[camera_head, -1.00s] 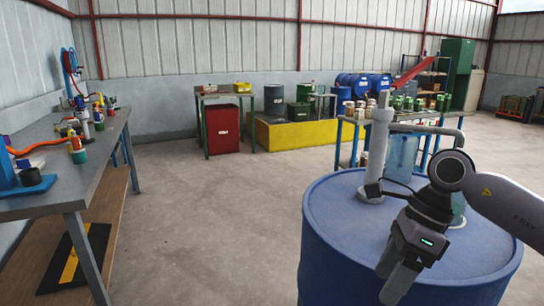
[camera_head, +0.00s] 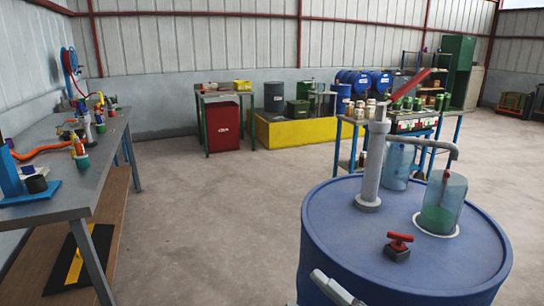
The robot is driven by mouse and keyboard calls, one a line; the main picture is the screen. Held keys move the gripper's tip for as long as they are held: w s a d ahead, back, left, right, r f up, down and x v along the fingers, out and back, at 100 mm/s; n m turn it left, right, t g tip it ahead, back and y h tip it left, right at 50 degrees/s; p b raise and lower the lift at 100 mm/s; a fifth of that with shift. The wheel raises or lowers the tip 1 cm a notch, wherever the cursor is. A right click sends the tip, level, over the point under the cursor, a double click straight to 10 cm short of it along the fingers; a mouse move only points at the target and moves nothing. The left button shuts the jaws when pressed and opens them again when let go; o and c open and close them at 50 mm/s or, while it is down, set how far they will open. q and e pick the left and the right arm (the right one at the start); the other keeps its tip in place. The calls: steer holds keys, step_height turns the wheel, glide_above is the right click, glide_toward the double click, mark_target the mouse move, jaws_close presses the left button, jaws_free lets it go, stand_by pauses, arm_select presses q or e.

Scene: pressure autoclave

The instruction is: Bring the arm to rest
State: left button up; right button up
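No whole arm shows in the head view. A grey, rounded piece (camera_head: 336,289) pokes in at the bottom edge, in front of the blue drum (camera_head: 325,235). It may be part of my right arm or gripper, but too little shows to tell. My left gripper is out of view. On the drum's lid stand a grey hand pump (camera_head: 374,160) with a bent spout, a clear container (camera_head: 440,205) with green liquid under the spout, and a small red-handled valve (camera_head: 398,246).
A workbench (camera_head: 70,175) with tools runs along the left. Behind the drum stands a blue-legged table (camera_head: 345,140) with cans and a clear blue jug (camera_head: 397,165). A red bin (camera_head: 222,127) and yellow platform (camera_head: 295,133) are at the back. The middle floor is clear.

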steer(key=s+d+f+m+t+h+p, duration=0.1)
steer(key=s+d+f+m+h, duration=0.1)
steer(key=d+f+m+h, duration=0.45)
steer(key=s+d+f+m+h+p, duration=0.1)
steer(key=s+d+f+m+h, duration=0.15)
steer(key=f+m+h, duration=0.4)
steer(key=s+d+f+m+g+h, duration=0.1)
steer(key=s+d+f+m+g, duration=0.1)
steer(key=s+f, duration=0.3)
steer(key=s+d+f+m+g, duration=0.2)
steer(key=s+f+m, duration=0.3)
steer(key=shift+s+d+f+g+h+p, duration=0.25)
steer(key=shift+d+g+h+p, duration=0.05)
steer(key=shift+d+h+p, duration=0.1)
